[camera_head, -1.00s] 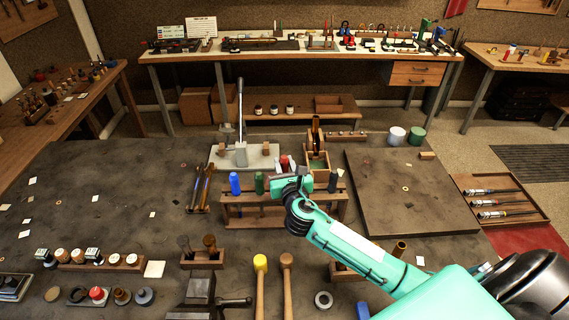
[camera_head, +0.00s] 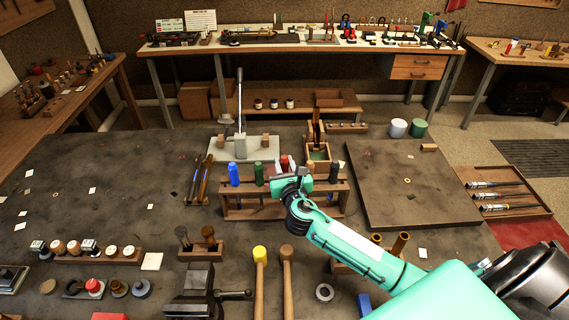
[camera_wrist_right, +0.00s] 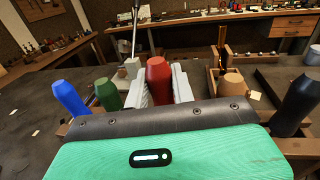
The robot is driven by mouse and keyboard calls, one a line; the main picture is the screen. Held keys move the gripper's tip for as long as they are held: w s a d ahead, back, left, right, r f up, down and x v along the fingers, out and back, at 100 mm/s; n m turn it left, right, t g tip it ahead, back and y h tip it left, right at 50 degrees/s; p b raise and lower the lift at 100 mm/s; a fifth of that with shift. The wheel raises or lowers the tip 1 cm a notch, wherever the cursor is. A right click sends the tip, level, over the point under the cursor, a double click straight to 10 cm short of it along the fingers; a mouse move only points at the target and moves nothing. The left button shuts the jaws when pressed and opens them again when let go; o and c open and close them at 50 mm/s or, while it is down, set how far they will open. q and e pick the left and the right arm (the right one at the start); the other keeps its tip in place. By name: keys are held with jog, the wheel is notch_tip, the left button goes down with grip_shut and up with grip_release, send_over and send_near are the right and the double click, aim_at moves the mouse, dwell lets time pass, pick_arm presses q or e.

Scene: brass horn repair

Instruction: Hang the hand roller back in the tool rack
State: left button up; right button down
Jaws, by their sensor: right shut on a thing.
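The tool rack (camera_head: 236,214) is a wooden stand in the middle of the bench with upright handles in its top bar. My right gripper (camera_head: 286,166) is over the rack. It is shut on a red handle (camera_wrist_right: 158,82), which I take to be the hand roller; the handle stands upright between the pale fingers in the right wrist view. The roller's lower end is hidden behind my gripper, so I cannot tell how deep it sits in the rack. My left gripper is not in view.
A blue handle (camera_head: 234,174) and a green handle (camera_head: 259,174) stand left of the gripper; a dark handle (camera_head: 334,171) stands right. Behind are a lever press (camera_head: 240,148) and a wooden box (camera_head: 318,167).

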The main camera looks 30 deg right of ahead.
jog(key=shift+f+b, duration=0.65)
jog(key=shift+f, duration=0.4)
jog(key=c, duration=1.1)
grip_release()
jog(key=shift+s, duration=0.1)
jog(key=p+v, duration=0.2)
jog(key=v, duration=1.1)
jog(key=shift+s+p, duration=0.35)
jog(key=shift+p, duration=0.05)
